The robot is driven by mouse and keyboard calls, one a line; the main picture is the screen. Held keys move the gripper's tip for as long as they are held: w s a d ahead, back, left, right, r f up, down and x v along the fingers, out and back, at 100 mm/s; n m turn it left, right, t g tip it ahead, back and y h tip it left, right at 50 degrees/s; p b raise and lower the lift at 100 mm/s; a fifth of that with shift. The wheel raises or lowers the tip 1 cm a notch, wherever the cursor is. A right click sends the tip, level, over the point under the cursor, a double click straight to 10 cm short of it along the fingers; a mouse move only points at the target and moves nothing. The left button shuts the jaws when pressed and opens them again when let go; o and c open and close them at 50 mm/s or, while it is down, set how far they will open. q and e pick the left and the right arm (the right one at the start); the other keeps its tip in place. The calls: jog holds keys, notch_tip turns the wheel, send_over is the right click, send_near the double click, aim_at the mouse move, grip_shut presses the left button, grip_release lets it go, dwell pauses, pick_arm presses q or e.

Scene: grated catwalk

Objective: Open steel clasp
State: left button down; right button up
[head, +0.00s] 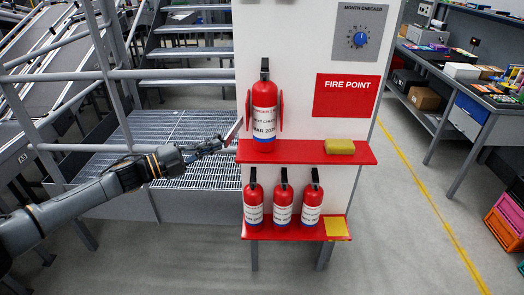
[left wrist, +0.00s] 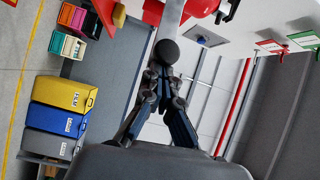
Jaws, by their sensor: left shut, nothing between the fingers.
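The steel clasp shows in the head view as a thin grey lever (head: 234,130) beside the upper fire extinguisher (head: 264,108), slanting down to the left. Red bracket arms (head: 281,110) flank the extinguisher. In the left wrist view the lever (left wrist: 173,18) runs down from the top and ends in a dark round knob (left wrist: 167,51). My left gripper (head: 224,143) is at the lever's lower end. In the left wrist view its fingertips (left wrist: 163,73) are together just below the knob, with nothing between them. Whether they touch the knob, I cannot tell. My right gripper is out of view.
A red shelf (head: 300,154) carries the extinguisher and a yellow block (head: 340,147). Several small extinguishers stand on a lower shelf (head: 298,236). A grey handrail (head: 150,74) and grated steps (head: 190,53) lie behind my left arm. The floor at right (head: 395,220) is clear.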

pick_arm(q)
jog(key=shift+w+a+r+b, duration=0.1)
jog(key=shift+w+a+b, duration=0.3)
jog(key=shift+a, duration=0.55)
